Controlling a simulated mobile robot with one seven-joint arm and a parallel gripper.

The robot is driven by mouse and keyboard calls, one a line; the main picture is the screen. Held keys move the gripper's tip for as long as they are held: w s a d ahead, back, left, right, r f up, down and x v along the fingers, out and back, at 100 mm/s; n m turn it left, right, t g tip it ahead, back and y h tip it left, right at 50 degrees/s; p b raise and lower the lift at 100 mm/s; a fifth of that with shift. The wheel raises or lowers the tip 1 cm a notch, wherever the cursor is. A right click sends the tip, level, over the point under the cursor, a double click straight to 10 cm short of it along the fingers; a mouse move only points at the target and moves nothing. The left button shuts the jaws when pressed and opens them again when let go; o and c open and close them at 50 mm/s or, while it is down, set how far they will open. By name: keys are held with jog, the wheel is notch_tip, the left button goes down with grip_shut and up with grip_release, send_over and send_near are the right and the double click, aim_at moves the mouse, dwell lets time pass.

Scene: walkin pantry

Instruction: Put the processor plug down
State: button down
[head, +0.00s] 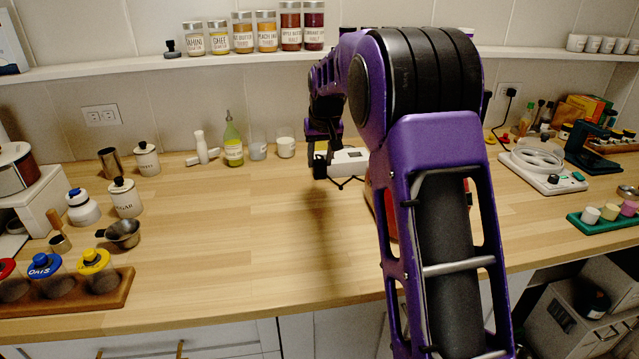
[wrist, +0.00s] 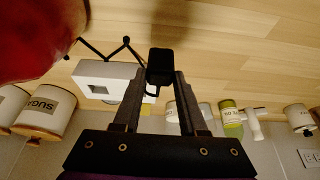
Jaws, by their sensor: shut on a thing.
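The black processor plug (wrist: 160,63) is between the fingertips of my gripper (wrist: 158,82) in the wrist view. In the head view my gripper (head: 322,150) is shut on the plug (head: 319,167), over the middle of the wooden counter (head: 240,220), left of a white box-shaped device (head: 348,161). The device also shows in the wrist view (wrist: 97,80). A thin black cord (wrist: 104,48) runs beside it. I cannot tell how far the plug is above the counter. My arm hides part of the counter to the right.
A red object (wrist: 35,35) is near my gripper, mostly hidden by my arm in the head view. A glass (head: 258,151), a white cup (head: 286,147) and a green bottle (head: 232,142) stand at the back. The counter's left middle is clear. A wall outlet (head: 102,115) is at left.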

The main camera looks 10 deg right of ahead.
aim_at(321, 170)
jog(key=shift+f+b, duration=0.4)
jog(key=shift+f, duration=2.2)
jog(key=shift+f, duration=0.15)
jog(key=shift+c, duration=2.3)
grip_release()
jog(key=shift+s+r, duration=0.1)
jog(key=shift+r, duration=0.45)
jog(key=p+v, duration=0.1)
jog(key=v, duration=1)
jog(key=shift+s, duration=0.15)
